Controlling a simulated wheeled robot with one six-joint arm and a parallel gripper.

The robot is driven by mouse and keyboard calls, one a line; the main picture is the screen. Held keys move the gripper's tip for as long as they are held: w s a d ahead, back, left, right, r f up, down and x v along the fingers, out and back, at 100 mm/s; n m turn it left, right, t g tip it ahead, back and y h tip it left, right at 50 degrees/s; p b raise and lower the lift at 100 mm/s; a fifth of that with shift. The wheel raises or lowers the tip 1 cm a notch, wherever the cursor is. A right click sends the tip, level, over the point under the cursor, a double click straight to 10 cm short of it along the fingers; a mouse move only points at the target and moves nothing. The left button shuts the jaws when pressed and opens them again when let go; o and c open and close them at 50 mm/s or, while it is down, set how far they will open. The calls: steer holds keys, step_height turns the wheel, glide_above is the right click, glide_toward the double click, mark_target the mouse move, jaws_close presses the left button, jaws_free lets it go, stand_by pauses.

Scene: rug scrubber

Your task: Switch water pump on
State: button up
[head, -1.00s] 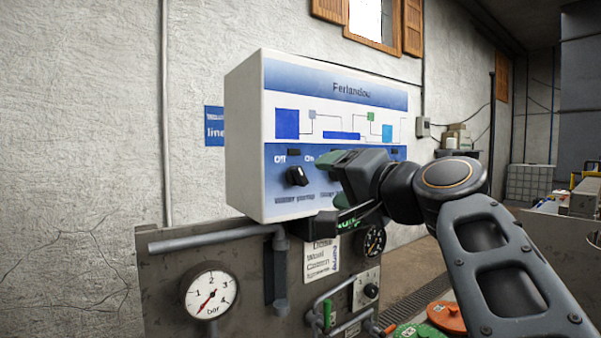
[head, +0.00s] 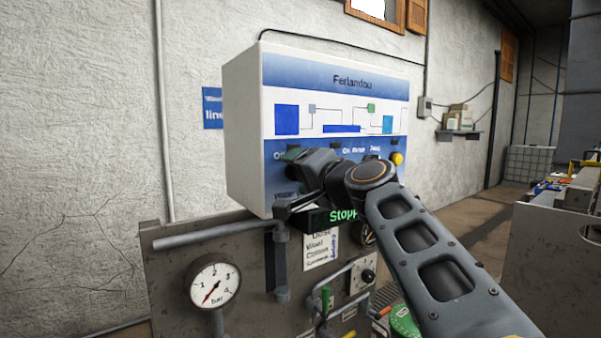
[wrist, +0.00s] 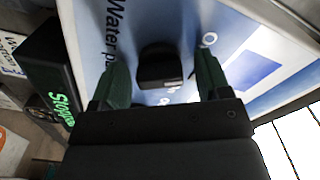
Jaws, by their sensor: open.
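The control box (head: 245,130) is white with a blue panel and a line diagram, fixed above a metal stand. In the wrist view, the black water pump knob (wrist: 160,68) stands on the panel (wrist: 185,22) beside the label "Water pu...". My gripper (wrist: 158,80) is open, with one green finger on each side of the knob. I cannot tell whether the fingers touch it. In the head view, my gripper (head: 293,158) is at the panel's lower left and hides the knob.
A green "Stopp..." display (head: 342,216) is under the box. A pressure gauge (head: 213,284) is on the stand (head: 165,270) at lower left. A yellow button (head: 397,158) is at the panel's right. Pipes (head: 215,235) stick out below the box.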

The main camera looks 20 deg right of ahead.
steer(key=shift+c, duration=0.4)
steer(key=c, duration=0.8)
steer(key=shift+a, duration=0.15)
steer(key=shift+c, duration=0.2)
steer(key=shift+d, duration=0.2)
steer(key=m, duration=0.5)
steer(key=shift+m, duration=0.4)
steer(key=m+p, duration=0.1)
steer(key=m, duration=0.4)
steer(key=shift+m+p, duration=0.4)
steer(key=shift+m, duration=0.3)
steer(key=o, duration=0.9)
